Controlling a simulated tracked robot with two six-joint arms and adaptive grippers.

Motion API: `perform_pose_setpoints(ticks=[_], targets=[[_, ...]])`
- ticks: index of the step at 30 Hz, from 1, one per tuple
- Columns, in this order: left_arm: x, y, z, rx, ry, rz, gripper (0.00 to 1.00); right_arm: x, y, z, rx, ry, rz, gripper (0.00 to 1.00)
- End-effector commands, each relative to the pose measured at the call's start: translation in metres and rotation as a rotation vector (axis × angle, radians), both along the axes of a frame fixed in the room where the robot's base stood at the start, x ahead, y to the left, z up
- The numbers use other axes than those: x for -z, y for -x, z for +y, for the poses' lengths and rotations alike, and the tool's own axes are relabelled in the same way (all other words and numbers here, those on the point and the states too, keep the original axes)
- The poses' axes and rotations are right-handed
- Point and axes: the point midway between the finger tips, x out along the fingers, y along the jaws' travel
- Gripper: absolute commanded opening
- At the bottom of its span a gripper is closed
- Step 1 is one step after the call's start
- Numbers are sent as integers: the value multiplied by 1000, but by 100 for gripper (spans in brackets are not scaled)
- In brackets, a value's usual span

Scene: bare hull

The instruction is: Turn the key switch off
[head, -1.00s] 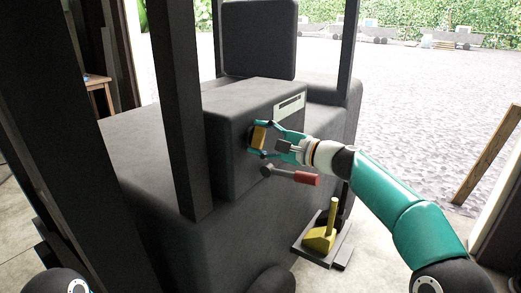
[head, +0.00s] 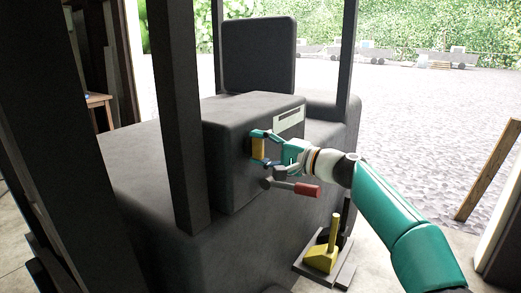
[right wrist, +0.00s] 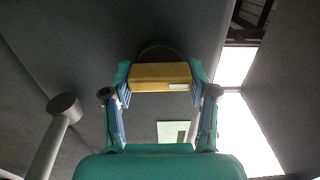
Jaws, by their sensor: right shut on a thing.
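The yellow key (head: 258,149) of the key switch sits on the front face of the dark console. My right gripper (head: 260,148) is shut on the key, with one finger at its upper end and one at its lower end. In the right wrist view the yellow key (right wrist: 160,76) lies between both fingers, with a dark round base (right wrist: 158,52) partly hidden behind it. In the head view the key stands nearly upright. My left gripper is not in view.
A lever with a red grip (head: 307,190) sticks out just below my right gripper. A yellow pedal (head: 320,258) stands on a plate below. Dark posts (head: 177,115) rise at the left.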

Motion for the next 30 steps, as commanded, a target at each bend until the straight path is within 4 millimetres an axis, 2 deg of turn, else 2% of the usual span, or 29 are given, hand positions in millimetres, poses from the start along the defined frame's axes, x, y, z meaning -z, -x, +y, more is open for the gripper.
perform_pose_setpoints(ticks=[1, 5, 6, 10, 23, 30], targets=[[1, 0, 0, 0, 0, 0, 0, 8, 1, 3, -11, 12, 8, 23], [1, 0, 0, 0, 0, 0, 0, 9, 1, 3, -11, 13, 8, 23], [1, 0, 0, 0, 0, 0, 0, 9, 1, 3, -11, 13, 8, 63], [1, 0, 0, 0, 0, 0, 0, 8, 0, 3, -10, 10, 8, 83], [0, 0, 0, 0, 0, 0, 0, 3, 2, -2, -4, 4, 4, 83], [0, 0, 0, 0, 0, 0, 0, 2, 15, -23, -3, 3, 6, 83]])
